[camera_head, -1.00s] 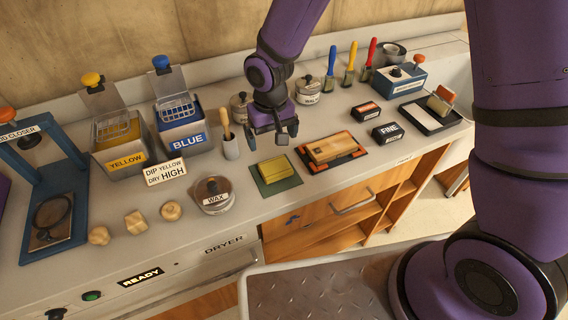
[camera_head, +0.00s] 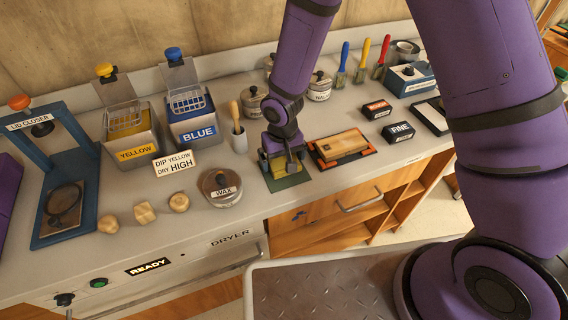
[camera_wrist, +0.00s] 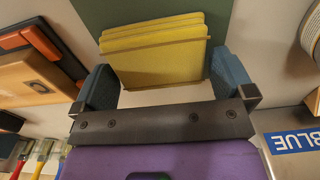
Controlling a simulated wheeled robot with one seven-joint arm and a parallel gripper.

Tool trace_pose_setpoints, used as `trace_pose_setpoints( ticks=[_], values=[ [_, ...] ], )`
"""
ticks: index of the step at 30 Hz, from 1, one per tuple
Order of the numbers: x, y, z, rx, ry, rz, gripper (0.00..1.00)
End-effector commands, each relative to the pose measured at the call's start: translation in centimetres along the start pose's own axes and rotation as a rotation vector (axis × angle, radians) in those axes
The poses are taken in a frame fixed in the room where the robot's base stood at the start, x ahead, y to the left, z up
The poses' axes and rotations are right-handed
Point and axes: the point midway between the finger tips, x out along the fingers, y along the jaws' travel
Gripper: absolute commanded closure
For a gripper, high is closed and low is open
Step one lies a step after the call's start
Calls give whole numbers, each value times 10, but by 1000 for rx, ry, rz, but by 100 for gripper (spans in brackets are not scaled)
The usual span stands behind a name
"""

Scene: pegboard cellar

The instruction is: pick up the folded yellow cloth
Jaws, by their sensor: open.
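The folded yellow cloth (camera_wrist: 155,52) lies on a dark green mat (camera_wrist: 88,12), its stacked folds showing in the wrist view. In the head view the cloth (camera_head: 277,166) is partly hidden by my gripper, and the mat (camera_head: 288,182) shows around it. My gripper (camera_wrist: 165,80) is open, with one blue finger near each side of the cloth's near end. In the head view my gripper (camera_head: 283,162) is down at the cloth. I cannot tell whether the fingers touch it.
A wooden block (camera_head: 341,145) on an orange and black holder sits close on the right. A WAX tin (camera_head: 220,188) stands to the left, and a grey cup with a brush (camera_head: 239,140) behind. Blue (camera_head: 193,125) and yellow (camera_head: 130,140) baths stand farther left.

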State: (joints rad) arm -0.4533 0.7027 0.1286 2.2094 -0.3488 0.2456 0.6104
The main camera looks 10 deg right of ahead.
Motion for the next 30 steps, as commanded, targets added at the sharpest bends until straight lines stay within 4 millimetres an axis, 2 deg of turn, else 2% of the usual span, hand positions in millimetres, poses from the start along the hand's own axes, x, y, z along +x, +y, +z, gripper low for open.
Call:
trace_pose_setpoints(
  ticks=[6, 7, 11, 14, 23, 30],
  values=[
    [1, 0, 0, 0, 0, 0, 0],
    [1, 0, 0, 0, 0, 0, 5],
    [1, 0, 0, 0, 0, 0, 34],
    [0, 0, 0, 0, 0, 0, 40],
    [-2, 0, 0, 1, 0, 0, 40],
    [-14, 0, -3, 2, 1, 0, 40]
  ],
)
